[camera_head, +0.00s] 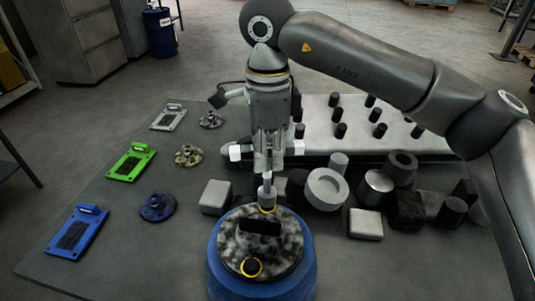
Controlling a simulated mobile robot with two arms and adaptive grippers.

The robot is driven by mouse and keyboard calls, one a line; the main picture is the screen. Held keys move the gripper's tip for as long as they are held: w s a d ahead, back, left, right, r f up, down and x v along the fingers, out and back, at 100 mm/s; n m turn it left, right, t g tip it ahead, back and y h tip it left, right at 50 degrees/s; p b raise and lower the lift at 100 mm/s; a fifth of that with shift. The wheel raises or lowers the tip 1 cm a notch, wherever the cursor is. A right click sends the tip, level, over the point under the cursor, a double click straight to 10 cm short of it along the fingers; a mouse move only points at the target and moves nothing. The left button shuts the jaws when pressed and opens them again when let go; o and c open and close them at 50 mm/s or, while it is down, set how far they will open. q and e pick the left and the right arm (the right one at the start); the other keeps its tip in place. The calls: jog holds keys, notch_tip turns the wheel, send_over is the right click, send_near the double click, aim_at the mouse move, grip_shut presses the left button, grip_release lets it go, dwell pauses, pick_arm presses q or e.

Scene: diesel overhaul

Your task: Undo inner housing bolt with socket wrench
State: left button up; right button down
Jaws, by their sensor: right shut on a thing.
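A round housing with a blue side (222,270) and a mottled grey-black top stands at the front centre of the table. My right gripper (268,168) points down above the housing's back edge, shut on the socket wrench. Whether the socket is seated on the bolt there is hard to tell. My left gripper is not in view.
Blue (77,235), green (131,163) and grey (169,118) plates with round parts beside them lie at left. Several grey and black blocks and cylinders crowd the right, near a large grey cylinder (326,188). A pale pegged board (350,140) lies behind.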

jog(key=m, duration=0.2)
jog(key=shift+m+b, duration=0.35)
jog(key=shift+m, duration=0.05)
jog(key=shift+m+b, duration=0.3)
jog(key=shift+m, duration=0.7)
jog(key=m+b, duration=0.1)
jog(key=m, duration=0.3)
jog(key=shift+m, duration=0.4)
jog(key=m+b, duration=0.2)
jog(key=m, duration=0.3)
jog(key=m+b, duration=0.1)
jog(key=m, duration=0.4)
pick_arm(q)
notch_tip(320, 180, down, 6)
pick_arm(e)
jog(key=shift+m+b, duration=0.45)
jog(key=shift+m, duration=0.35)
jog(key=m+b, duration=0.2)
jog(key=m, duration=0.3)
jog(key=shift+m, duration=0.3)
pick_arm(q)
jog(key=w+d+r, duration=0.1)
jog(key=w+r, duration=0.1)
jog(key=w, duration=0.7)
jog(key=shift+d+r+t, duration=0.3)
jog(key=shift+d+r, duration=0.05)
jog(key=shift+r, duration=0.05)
pick_arm(e)
jog(key=shift+m, duration=0.5)
